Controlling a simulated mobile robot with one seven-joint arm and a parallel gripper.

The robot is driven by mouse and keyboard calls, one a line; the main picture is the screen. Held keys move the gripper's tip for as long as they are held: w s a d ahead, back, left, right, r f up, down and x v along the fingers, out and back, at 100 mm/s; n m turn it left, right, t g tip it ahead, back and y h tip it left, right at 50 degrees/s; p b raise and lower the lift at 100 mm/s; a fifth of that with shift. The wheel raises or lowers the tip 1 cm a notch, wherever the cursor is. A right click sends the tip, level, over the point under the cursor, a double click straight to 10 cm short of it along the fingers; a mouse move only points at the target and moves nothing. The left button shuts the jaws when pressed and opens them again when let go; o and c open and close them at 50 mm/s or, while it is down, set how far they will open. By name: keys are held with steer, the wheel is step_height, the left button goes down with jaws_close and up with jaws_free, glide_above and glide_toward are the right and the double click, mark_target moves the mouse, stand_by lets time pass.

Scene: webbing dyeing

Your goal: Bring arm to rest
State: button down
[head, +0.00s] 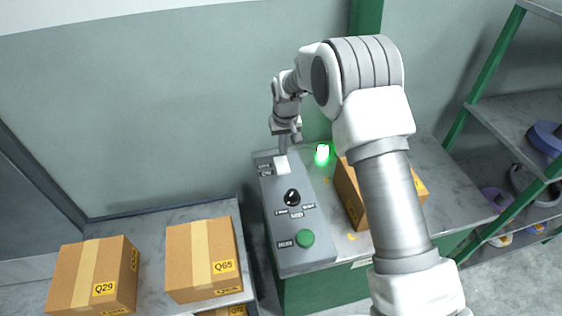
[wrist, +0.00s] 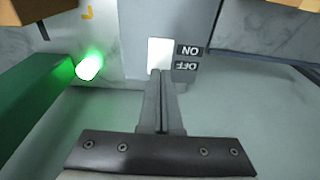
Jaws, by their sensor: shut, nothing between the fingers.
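My gripper (head: 283,150) is shut and empty at the far end of the grey control panel (head: 290,250). In the wrist view its closed fingers (wrist: 160,78) reach to the lower edge of the white switch (wrist: 159,53). I cannot tell whether they touch it. The ON and OFF labels (wrist: 188,57) sit beside the switch. The switch also shows in the head view (head: 282,165), just below the fingertips. My arm extends from the lower right up and over the panel.
A green light (head: 322,153) glows right of the panel. A black knob (head: 291,197) and green button (head: 305,238) are on the panel. A carton (head: 350,193) stands behind my arm. Cartons Q29 (head: 85,275) and Q65 (head: 195,262) stand left. A shelf rack (head: 515,130) stands right.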

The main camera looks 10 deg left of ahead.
stand_by(0.3)
steer(key=s+d+r+m+t, duration=0.1)
steer(key=s+d+r, duration=0.4)
steer(key=d+r, duration=0.5)
steer(key=s+d+r+m+t, duration=0.15)
steer(key=s+d+r, duration=0.5)
steer(key=r, duration=0.75)
steer(key=s+d+r+m, duration=0.1)
steer(key=s+d, duration=0.4)
steer(key=s, duration=0.5)
steer(key=s+d+r+m+t, duration=0.1)
steer(key=s+d+r, duration=0.1)
steer(key=s+d, duration=0.4)
steer(key=s, duration=0.5)
steer(key=shift+s+r+m+h, duration=0.2)
steer(key=shift+r+m+h, duration=0.1)
steer(key=shift+m+h, duration=0.1)
